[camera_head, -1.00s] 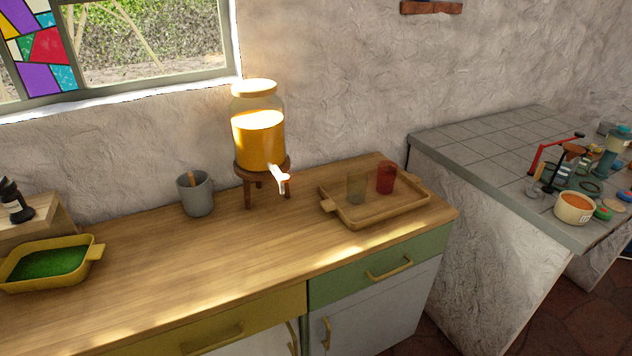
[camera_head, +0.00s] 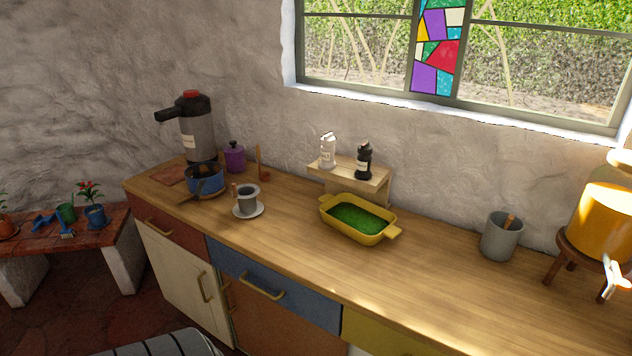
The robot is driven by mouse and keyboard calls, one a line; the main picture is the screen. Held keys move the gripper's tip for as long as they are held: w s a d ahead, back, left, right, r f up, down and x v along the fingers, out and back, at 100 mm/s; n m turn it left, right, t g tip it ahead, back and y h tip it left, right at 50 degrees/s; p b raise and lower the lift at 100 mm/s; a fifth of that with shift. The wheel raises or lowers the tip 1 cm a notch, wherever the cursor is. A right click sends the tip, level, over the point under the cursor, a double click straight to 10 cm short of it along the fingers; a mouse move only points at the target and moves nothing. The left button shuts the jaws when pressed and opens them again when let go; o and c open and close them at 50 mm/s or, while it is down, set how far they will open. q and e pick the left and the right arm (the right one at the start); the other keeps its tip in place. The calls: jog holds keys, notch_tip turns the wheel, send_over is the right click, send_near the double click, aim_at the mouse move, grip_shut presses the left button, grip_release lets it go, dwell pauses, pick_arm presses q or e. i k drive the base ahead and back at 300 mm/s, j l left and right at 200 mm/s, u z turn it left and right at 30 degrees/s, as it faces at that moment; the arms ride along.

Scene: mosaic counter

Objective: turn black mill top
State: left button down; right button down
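The black mill (camera_head: 364,161) stands upright on the right side of a small wooden riser (camera_head: 350,178) at the back of the counter, against the wall. A white mill (camera_head: 328,150) stands to its left on the same riser. The black mill's top is a dark knob; its turn position is too small to tell. Neither of my grippers shows in the head view.
On the wooden counter (camera_head: 285,255), a yellow dish (camera_head: 358,218) with green contents sits in front of the riser. To the left are a cup on a saucer (camera_head: 247,202), a blue pot (camera_head: 205,180), a purple jar (camera_head: 234,157) and a pump flask (camera_head: 197,130). A grey mug (camera_head: 501,236) and drink dispenser (camera_head: 603,215) stand right.

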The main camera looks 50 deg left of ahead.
aim_at(365, 149)
jog(key=u, duration=1.45)
jog(key=i+l+u, duration=0.1)
jog(key=i+u, duration=0.2)
jog(key=u, duration=0.15)
jog(key=i+l+u, duration=0.25)
jog(key=u, duration=0.2)
jog(key=i, duration=0.05)
